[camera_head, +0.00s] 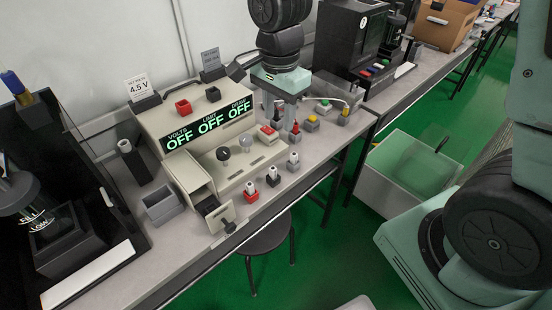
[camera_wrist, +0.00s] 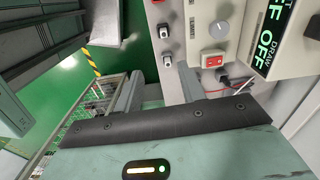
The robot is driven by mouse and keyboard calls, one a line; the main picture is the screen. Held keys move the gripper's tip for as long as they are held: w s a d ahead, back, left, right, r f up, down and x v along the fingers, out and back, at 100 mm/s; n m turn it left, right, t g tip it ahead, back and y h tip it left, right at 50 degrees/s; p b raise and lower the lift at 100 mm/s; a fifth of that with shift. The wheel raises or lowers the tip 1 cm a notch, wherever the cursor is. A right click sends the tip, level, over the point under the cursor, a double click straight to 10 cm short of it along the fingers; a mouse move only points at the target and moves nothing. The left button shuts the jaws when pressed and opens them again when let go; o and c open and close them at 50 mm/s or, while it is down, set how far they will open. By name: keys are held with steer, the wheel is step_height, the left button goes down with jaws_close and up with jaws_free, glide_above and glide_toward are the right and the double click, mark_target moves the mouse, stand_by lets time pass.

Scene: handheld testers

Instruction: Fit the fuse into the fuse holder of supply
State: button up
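The supply (camera_head: 170,120) is a beige bench unit at the middle left, with three green displays reading OFF. It also shows at the right of the wrist view (camera_wrist: 280,50). At its lower front left is an open-fronted beige part with a small dark block and pale plate (camera_head: 222,214); I cannot tell whether this is the fuse holder. I cannot pick out the fuse. My gripper (camera_head: 280,112) points down over the bench, right of the supply. In the wrist view its two fingers (camera_wrist: 159,88) stand apart with nothing visible between them.
A grey open box (camera_head: 162,203) stands left of the supply. Several small plugs and terminals line the bench front, including a red one (camera_head: 250,191). A black tester (camera_head: 350,40) stands behind right, another dark machine at left (camera_head: 75,235). A stool (camera_head: 268,237) is below.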

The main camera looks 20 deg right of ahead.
steer(key=w+f, duration=0.1)
glide_above(273, 168)
step_height(273, 168, down, 11)
steer(key=shift+m, duration=0.3)
steer(key=shift+f, duration=2.6)
jaws_close()
